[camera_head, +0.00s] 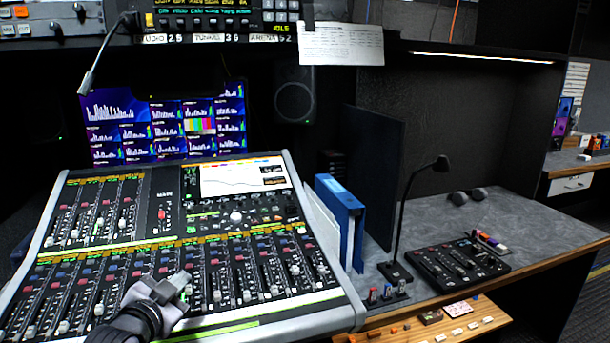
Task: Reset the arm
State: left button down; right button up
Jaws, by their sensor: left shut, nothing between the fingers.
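My left gripper (172,289) comes in at the lower left and is shut, with nothing held. It is over the lower fader rows of the large mixing console (345,318). I cannot tell whether its fingertips touch the console. The gripper hides some of the faders under it. My right gripper is not in view.
Blue binders (340,205) stand right of the console. A black desk lamp (397,270) and a small black control panel (458,262) are on the grey desk (420,216). A gooseneck microphone (97,70) hangs at upper left. The desk's back part is mostly clear.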

pick_arm(q)
jog(key=s+d+f+n+g, duration=0.2)
jog(key=s+f, duration=1)
jog(key=s, duration=0.3)
jog(key=s+d+f+n+g, duration=0.2)
jog(key=s+f+n+g, duration=0.1)
jog(key=s+f, duration=1)
jog(key=shift+s+d+n, duration=0.15)
jog(key=shift+s+n, duration=0.15)
jog(key=shift+s, duration=0.9)
